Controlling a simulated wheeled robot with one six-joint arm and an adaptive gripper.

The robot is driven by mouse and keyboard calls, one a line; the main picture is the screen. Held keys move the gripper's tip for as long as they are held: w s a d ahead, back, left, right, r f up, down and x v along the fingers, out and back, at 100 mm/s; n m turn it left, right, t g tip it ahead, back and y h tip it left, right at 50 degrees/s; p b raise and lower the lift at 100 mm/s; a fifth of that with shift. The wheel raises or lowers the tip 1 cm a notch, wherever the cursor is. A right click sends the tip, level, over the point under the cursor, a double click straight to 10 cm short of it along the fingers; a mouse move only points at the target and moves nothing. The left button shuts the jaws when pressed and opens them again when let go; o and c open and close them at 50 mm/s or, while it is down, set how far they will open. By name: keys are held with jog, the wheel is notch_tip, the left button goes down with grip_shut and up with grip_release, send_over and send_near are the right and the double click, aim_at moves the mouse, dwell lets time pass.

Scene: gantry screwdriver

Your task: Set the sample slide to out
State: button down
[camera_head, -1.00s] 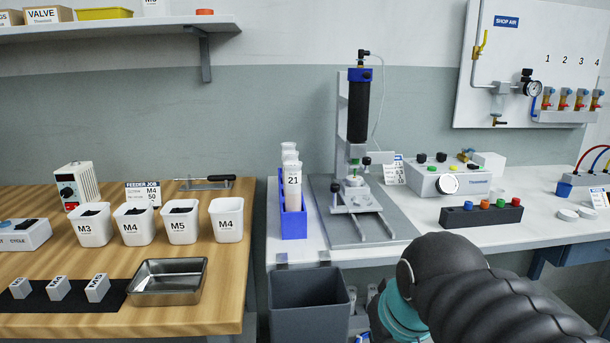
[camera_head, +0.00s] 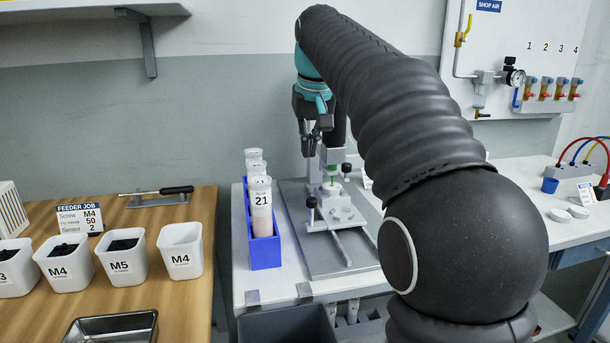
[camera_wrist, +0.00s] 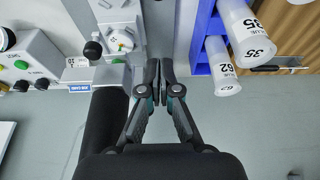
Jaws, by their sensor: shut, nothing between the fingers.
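The bench fixture (camera_head: 300,247) stands on the right-hand bench, with a grey plate and a light slide block (camera_head: 333,217) on its rail. A white piece with a green top sits on the block. Black knobs stand beside it, one front left (camera_head: 311,208) and one back right (camera_head: 346,168). I cannot tell which part is the sample slide's handle. My gripper (camera_head: 309,150) is shut and empty, pointing down above the back left of the fixture. In the wrist view my gripper (camera_wrist: 162,65) is beside the fixture's block (camera_wrist: 121,40), apart from it. My arm hides much of the screwdriver column.
A blue rack (camera_head: 265,250) with several white tubes stands just left of the fixture. A wooden table (camera_head: 190,300) with white bins lies further left. A grey bin (camera_head: 287,327) is below the bench front. My arm covers the right side of the bench.

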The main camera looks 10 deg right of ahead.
notch_tip(320, 180, down, 9)
jog(key=b, duration=0.2)
jog(key=shift+s, duration=0.4)
jog(key=shift+a+f, duration=0.1)
dwell(0.3)
jog(key=s+b, duration=0.2)
jog(key=s, duration=0.8)
jog(key=shift+s+b, duration=0.3)
jog(key=shift+s, duration=0.05)
jog(key=shift+f, duration=0.1)
